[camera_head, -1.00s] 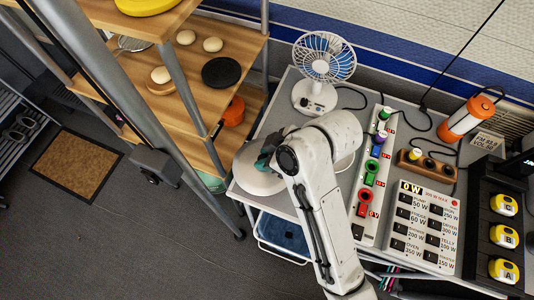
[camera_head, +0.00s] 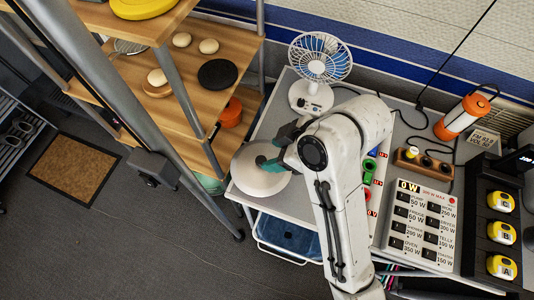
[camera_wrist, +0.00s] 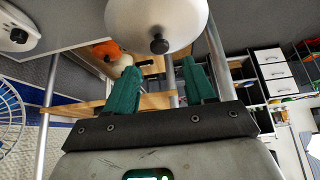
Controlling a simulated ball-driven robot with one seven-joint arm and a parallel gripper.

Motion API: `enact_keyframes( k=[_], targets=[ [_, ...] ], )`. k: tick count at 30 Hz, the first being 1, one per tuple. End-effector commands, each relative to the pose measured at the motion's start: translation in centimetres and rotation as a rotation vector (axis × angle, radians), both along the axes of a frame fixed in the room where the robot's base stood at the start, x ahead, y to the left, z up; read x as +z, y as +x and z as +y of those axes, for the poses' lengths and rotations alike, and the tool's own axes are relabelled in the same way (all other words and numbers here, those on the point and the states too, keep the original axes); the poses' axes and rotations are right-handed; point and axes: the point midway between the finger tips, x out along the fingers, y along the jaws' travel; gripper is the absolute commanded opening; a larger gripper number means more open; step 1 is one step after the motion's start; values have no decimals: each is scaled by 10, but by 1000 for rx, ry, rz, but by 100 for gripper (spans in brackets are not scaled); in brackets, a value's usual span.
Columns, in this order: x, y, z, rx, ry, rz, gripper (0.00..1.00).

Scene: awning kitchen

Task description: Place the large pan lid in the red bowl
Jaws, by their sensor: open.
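A large pale round lid (camera_head: 254,183) lies at the left corner of the grey table in the head view. In the wrist view the pale lid (camera_wrist: 150,18) shows a black knob just beyond the fingertips. My gripper (camera_head: 275,151) is at the lid's upper right side. Its teal fingers also show in the wrist view (camera_wrist: 159,67), spread apart with nothing between them. No red bowl is clearly visible; I cannot tell whether one is under the lid. An orange-red pot-like thing (camera_head: 231,112) stands on the lower wooden shelf.
A white fan (camera_head: 319,70) stands behind my arm. A switch panel (camera_head: 419,224), an orange lamp (camera_head: 462,117) and yellow-marked blocks (camera_head: 501,234) fill the table's right. Wooden shelves (camera_head: 219,68) stand left, with a black disc (camera_head: 218,74). A blue bin (camera_head: 288,232) hangs below the table.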

Motion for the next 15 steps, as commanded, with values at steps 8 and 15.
enact_keyframes(
  k=[8, 15],
  targets=[
    [46, -9, -25, 0, -1, 2, 54],
    [55, -12, -32, 1, -1, 1, 54]
  ],
)
